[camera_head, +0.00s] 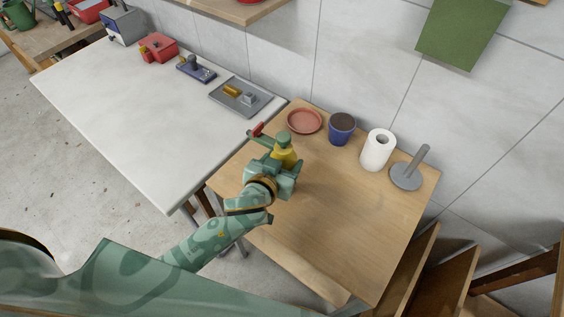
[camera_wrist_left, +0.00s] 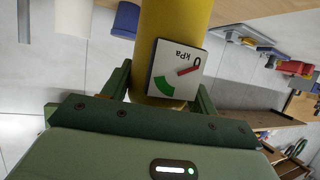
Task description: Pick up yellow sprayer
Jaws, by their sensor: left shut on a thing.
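The yellow sprayer (camera_head: 287,156) has a green top and shows at the left part of the wooden table, partly hidden by my gripper. In the left wrist view its yellow body (camera_wrist_left: 178,32) fills the middle, with a white kPa gauge on it. My left gripper (camera_head: 276,166) is shut on the sprayer; its green fingers (camera_wrist_left: 160,88) lie on either side of the yellow body. I cannot tell whether the sprayer's base touches the table. My right gripper is not in view.
On the wooden table (camera_head: 330,230) stand a terracotta saucer (camera_head: 304,121), a blue pot (camera_head: 342,129), a white paper roll (camera_head: 378,150) and a grey stand (camera_head: 407,176). A white table (camera_head: 130,110) adjoins on the left, with a grey tray (camera_head: 262,104). The wooden table's front is clear.

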